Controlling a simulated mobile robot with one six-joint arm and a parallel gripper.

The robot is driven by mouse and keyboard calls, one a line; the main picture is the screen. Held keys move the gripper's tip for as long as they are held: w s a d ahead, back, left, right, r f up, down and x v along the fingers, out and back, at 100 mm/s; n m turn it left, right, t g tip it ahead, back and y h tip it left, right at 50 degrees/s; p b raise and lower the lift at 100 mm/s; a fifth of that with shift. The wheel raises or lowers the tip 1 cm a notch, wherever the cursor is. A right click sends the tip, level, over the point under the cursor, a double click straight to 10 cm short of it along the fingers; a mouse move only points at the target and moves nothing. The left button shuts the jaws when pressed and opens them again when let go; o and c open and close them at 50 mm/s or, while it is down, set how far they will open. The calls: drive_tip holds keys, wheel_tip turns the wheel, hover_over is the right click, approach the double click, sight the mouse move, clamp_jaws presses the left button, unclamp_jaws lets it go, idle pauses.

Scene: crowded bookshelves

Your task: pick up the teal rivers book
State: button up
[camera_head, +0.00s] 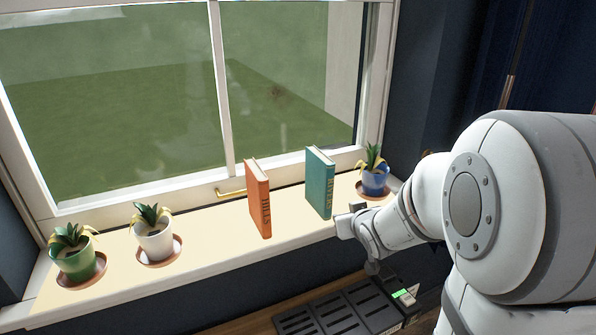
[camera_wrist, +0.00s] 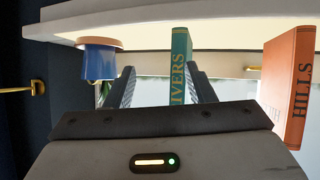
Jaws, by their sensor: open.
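The teal rivers book (camera_head: 319,184) stands upright on the windowsill, with its spine facing the room. In the wrist view the rivers book (camera_wrist: 181,66) shows between my two dark fingers, nearer the right one, with "IVERS" readable on its spine. My gripper (camera_wrist: 163,74) is open and empty. In the head view my gripper (camera_head: 349,221) is at the sill's front edge, just right of the book's lower end.
An orange hills book (camera_head: 258,200) stands upright to the left, with a clear gap between. A blue potted plant (camera_head: 375,178) is close on the right. White (camera_head: 154,239) and green (camera_head: 78,258) pots stand further left. The window (camera_head: 226,95) is behind the sill (camera_head: 205,251).

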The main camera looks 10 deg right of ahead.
sight(322, 189)
drive_tip(key=w+t+y, duration=0.1)
drive_tip(key=w, duration=0.1)
drive_tip(key=w+a+n+t+y, duration=0.1)
drive_tip(key=w+t+y, duration=0.1)
drive_tip(key=w+a+n+t+y, duration=0.1)
drive_tip(key=w+t+y, duration=0.1)
drive_tip(key=shift+a+f, duration=0.1)
drive_tip(key=shift+f, duration=0.3)
drive_tip(key=x, duration=0.2)
drive_tip(key=p+x, duration=0.1)
drive_tip(key=x, duration=0.4)
drive_tip(key=shift+w+a+r+p, duration=0.15)
drive_tip(key=shift+w+r+p, duration=0.1)
drive_tip(key=shift+w+p, duration=0.05)
drive_tip(key=shift+c, duration=0.3)
clamp_jaws()
